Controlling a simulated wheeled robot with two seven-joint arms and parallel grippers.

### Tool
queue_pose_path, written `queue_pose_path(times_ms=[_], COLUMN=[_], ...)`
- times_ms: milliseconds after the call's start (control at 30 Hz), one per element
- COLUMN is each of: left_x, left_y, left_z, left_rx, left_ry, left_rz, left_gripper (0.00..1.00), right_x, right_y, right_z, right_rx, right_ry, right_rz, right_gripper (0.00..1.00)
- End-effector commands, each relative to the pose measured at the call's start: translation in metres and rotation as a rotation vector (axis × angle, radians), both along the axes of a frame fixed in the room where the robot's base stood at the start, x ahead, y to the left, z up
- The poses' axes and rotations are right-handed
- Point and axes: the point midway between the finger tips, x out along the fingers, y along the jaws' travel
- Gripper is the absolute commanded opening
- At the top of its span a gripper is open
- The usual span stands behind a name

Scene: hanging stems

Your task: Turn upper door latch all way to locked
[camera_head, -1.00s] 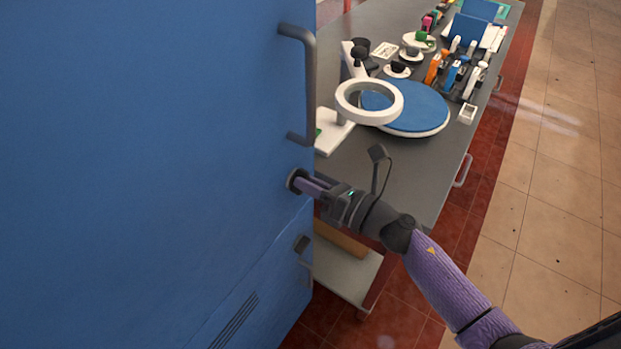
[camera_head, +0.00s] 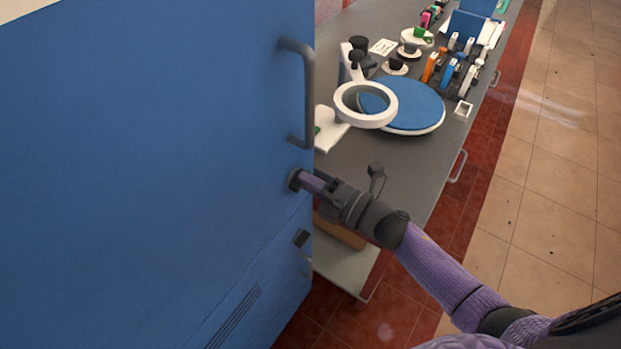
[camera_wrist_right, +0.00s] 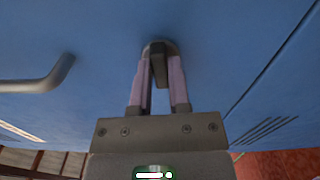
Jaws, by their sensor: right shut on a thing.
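The upper door latch (camera_head: 294,179) is a dark round knob on the blue door (camera_head: 160,150), below the grey handle near the door's right edge. My right gripper (camera_head: 306,181) reaches it from the right and is shut on it. In the right wrist view the two purple fingers (camera_wrist_right: 159,72) stand on either side of the latch's dark grip bar (camera_wrist_right: 159,66), which points nearly straight up and down in that view. The fingers hide part of the latch. My left gripper is not in view.
The grey door handle (camera_head: 308,95) is above the latch; it also shows in the right wrist view (camera_wrist_right: 45,78). Behind the door, a grey bench (camera_head: 405,165) carries a ring-shaped magnifier (camera_head: 365,104) and several small items. Tiled floor at right is clear.

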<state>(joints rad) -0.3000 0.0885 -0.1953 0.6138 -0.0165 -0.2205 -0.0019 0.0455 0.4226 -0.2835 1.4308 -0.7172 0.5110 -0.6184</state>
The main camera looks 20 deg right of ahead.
Motion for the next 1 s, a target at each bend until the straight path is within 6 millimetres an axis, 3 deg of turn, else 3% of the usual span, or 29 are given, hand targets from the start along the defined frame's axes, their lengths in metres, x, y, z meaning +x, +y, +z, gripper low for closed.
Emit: queue_pose_path(times_ms=[333,867,900,1000], left_x=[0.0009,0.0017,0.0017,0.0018], left_y=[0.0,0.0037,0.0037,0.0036], left_z=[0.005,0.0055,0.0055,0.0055], left_rx=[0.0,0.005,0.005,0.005], left_ry=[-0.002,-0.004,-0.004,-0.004], left_rz=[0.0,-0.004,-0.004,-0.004], left_gripper=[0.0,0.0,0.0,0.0], right_x=[0.0,0.0,-0.0001,-0.0001], right_y=[-0.0001,-0.0003,-0.0002,-0.0002], right_z=[-0.0007,-0.0014,-0.0014,-0.0013], right_rx=[0.097,0.116,0.116,0.116], right_ry=[0.077,0.093,0.093,0.092], right_rz=[0.0,0.0,0.0,0.0], right_gripper=[0.0,0.0,0.26,0.47])
